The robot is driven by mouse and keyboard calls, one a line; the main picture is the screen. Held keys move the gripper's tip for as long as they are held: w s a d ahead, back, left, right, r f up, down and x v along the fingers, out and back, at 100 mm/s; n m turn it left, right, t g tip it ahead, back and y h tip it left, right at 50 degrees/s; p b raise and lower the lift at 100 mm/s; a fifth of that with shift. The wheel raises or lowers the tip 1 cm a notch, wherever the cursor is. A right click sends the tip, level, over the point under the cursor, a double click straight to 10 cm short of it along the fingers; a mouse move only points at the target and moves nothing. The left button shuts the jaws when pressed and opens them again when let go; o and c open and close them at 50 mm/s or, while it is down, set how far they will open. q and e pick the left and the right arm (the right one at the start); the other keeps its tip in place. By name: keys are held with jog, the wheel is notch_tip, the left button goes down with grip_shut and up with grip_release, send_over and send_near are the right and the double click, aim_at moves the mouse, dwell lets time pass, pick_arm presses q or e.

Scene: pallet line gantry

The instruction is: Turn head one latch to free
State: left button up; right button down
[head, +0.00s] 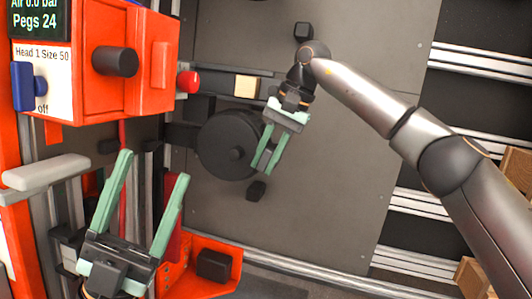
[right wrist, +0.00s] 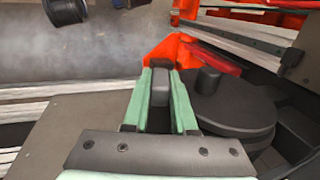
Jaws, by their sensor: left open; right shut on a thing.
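My right gripper (head: 265,165) reaches in from the right and is at the right edge of a black round disc (head: 215,150) with a small knob. In the right wrist view its green fingers (right wrist: 160,95) are shut on a small dark grey piece (right wrist: 160,82), which seems to be the head one latch. Most of the piece is hidden between the fingers, so I cannot tell how far it is turned. My left gripper (head: 150,168) is open and empty at the lower left, apart from the disc.
An orange housing (head: 90,55) with a black knob and red button stands upper left. Its sign (head: 45,65) reads "Head 1 Size 50" and "off". Small black blocks (head: 303,31) (head: 257,191) sit on the grey plate (head: 330,190). An orange bracket (head: 205,250) is below.

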pick_arm(q)
jog(key=shift+a+r, duration=0.1)
jog(key=shift+r, duration=0.25)
pick_arm(e)
jog(key=shift+h, duration=0.7)
jog(key=shift+g, duration=0.3)
pick_arm(q)
jog(key=shift+w+a+f+n+t+y+p, duration=0.15)
jog(key=shift+w+f+n+t+y+p, duration=0.25)
jog(key=shift+w+f+n+y, duration=0.8)
pick_arm(e)
jog(key=shift+n+h, duration=0.4)
jog(key=shift+h, duration=0.4)
pick_arm(q)
jog(key=shift+y, duration=0.3)
pick_arm(e)
jog(key=shift+g, duration=0.3)
pick_arm(q)
jog(key=shift+w+f, duration=0.15)
jog(key=shift+f, duration=0.15)
pick_arm(e)
jog(key=shift+f, duration=0.1)
jog(key=shift+h, duration=0.3)
jog(key=c, duration=0.7)
grip_release()
pick_arm(q)
jog(key=shift+r+g, duration=0.2)
jog(key=shift+g, duration=0.1)
